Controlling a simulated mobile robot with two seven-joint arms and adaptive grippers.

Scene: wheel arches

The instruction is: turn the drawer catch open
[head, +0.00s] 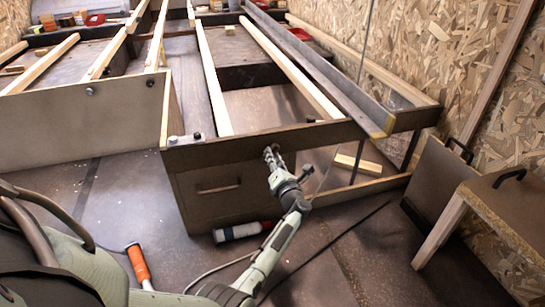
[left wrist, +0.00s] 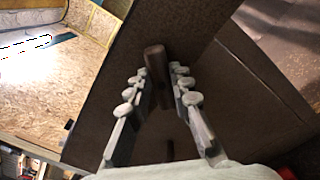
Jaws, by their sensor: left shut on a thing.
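The drawer catch (left wrist: 157,78) is a small dark brown bar on a brown panel in the left wrist view. It lies between the fingers of my left gripper (left wrist: 155,92), which is shut on it. In the head view my left gripper (head: 271,155) is at the front of the wooden frame, at the upper right of the drawer front, and hides the catch. The brown drawer front (head: 205,208) has a bar handle (head: 218,188) and looks closed. My right gripper is in neither view.
A white and red cylinder (head: 240,232) lies on the floor below the drawer. An orange-handled tool (head: 138,264) is at the lower left. A panel with a black handle (head: 510,175) stands at the right. Wooden slats (head: 214,80) span the frame.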

